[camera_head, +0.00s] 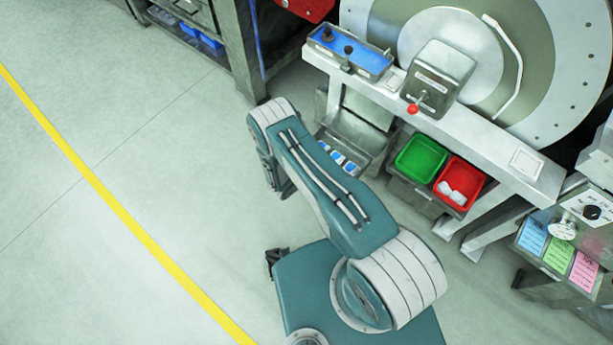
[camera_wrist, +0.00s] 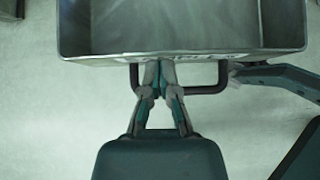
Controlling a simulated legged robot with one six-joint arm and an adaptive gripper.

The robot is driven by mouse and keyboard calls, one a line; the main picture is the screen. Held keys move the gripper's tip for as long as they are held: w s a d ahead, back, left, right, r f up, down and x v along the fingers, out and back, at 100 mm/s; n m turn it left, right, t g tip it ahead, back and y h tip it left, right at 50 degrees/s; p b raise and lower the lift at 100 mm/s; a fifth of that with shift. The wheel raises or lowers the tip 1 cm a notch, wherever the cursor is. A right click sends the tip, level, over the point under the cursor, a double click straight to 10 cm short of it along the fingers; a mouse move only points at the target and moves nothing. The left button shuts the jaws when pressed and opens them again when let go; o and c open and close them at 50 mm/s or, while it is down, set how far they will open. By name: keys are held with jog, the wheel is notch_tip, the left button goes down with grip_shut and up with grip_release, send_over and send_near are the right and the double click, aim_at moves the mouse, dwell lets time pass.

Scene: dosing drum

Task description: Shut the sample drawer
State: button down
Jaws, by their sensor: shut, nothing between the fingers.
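The sample drawer is a grey metal tray that stands open under the drum's bench. In the head view the drawer (camera_head: 366,158) shows beyond my arm with blue and white items inside, its near part partly covered by the arm. In the wrist view the drawer's front wall (camera_wrist: 255,56) spans the top, with a dark bar handle (camera_wrist: 208,89) below it. My gripper (camera_wrist: 160,66) is shut and empty, its fingertips at the middle of the drawer front, between the handle's two ends. I cannot tell whether they touch. My arm hides the gripper in the head view.
A green bin (camera_head: 421,158) and a red bin (camera_head: 460,184) sit right of the drawer under the white bench (camera_head: 480,135). Bench legs stand close by. A cart with coloured labels (camera_head: 558,255) is at right. The floor (camera_head: 120,200) on the left is clear.

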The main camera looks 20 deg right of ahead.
send_over(333, 148)
jog(key=s+a, duration=0.2)
jog(key=s, duration=0.2)
jog(key=shift+w+d, duration=0.1)
jog(key=shift+d, duration=0.05)
